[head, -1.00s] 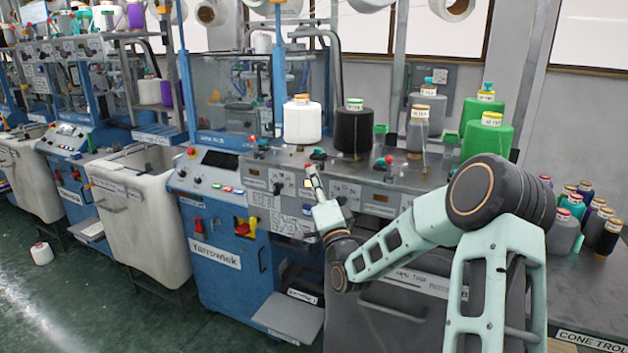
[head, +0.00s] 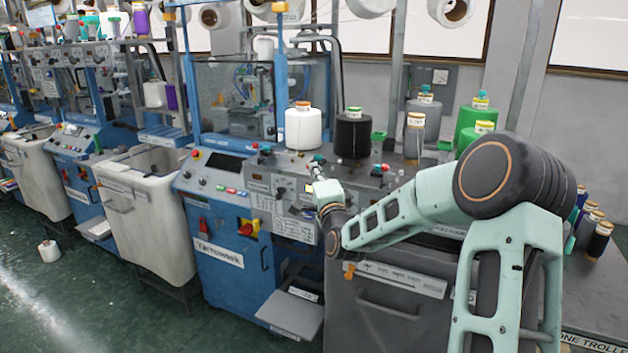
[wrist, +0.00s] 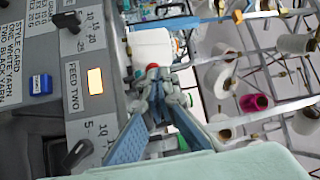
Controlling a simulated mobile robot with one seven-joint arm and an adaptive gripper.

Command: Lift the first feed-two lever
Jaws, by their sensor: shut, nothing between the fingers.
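A grey control panel (wrist: 62,120) with a FEED TWO plate, a lit orange window (wrist: 95,81) and number scales fills the left of the wrist view. A black lever (wrist: 75,154) stands on the panel beside the lower scale. I cannot tell whether it is the first feed-two lever. My gripper (wrist: 160,88) is shut and empty, its fingertips close beside the panel's edge. A red-topped piece (wrist: 152,67) shows just beyond the tips; contact cannot be told. In the head view my gripper (head: 322,182) is over the panel front, small and partly hidden by my arm.
A white cone (head: 303,129) and a black cone (head: 352,137) stand on the machine top behind my gripper. Green cones (head: 470,125) stand to the right. A white bin (head: 150,215) stands at the left. The green floor (head: 90,300) at front left is mostly clear.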

